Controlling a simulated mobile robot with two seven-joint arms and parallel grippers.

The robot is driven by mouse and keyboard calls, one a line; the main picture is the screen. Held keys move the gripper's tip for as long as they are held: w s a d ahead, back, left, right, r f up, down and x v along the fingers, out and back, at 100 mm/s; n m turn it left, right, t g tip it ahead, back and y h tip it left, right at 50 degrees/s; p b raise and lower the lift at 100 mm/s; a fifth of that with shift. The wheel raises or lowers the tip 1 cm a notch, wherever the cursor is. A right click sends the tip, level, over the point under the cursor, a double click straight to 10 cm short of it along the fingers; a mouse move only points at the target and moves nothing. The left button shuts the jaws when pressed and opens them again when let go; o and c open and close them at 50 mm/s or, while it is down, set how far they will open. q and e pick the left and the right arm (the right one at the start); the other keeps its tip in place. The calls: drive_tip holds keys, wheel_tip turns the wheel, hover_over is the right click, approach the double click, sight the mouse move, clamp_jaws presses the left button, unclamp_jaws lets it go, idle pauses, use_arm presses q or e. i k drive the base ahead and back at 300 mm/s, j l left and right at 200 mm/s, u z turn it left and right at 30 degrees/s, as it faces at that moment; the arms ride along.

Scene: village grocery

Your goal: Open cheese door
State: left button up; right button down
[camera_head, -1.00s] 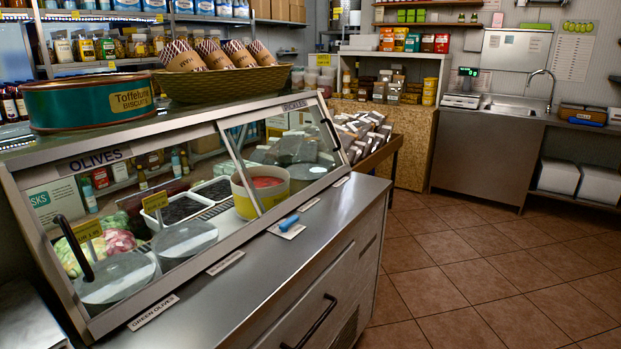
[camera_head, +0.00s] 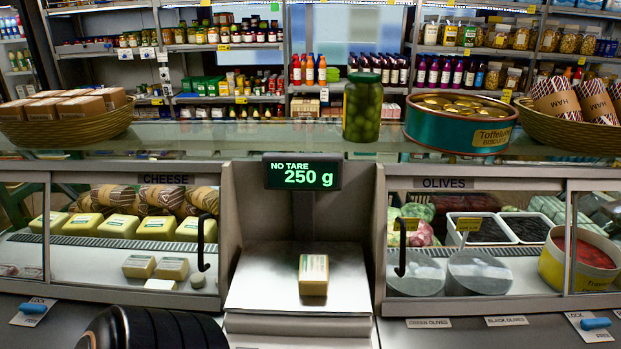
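The cheese door (camera_head: 70,195) is a glass panel of the display case on the left, under a CHEESE label (camera_head: 166,179). Its curved black handle (camera_head: 205,243) stands upright near the panel's right edge, beside the scale. The panel appears closed. Behind the glass are yellow cheese blocks (camera_head: 157,227) in a row, with dark patterned packs behind them and a few blocks in front. A blue lever (camera_head: 34,308) lies on a LOCK plate at the lower left; the plate's other end is hard to read. Neither gripper shows. A dark ribbed part at the bottom left seems to be my arm.
A scale (camera_head: 255,300) reading 250 g stands between the two cases, with one cheese block (camera_head: 313,275) on it. The OLIVES case on the right has its own black handle (camera_head: 402,248) and blue lever (camera_head: 595,323). A jar (camera_head: 362,108), tin (camera_head: 458,122) and baskets stand on top.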

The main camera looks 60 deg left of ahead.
sight(211, 180)
drive_tip(key=u, duration=3)
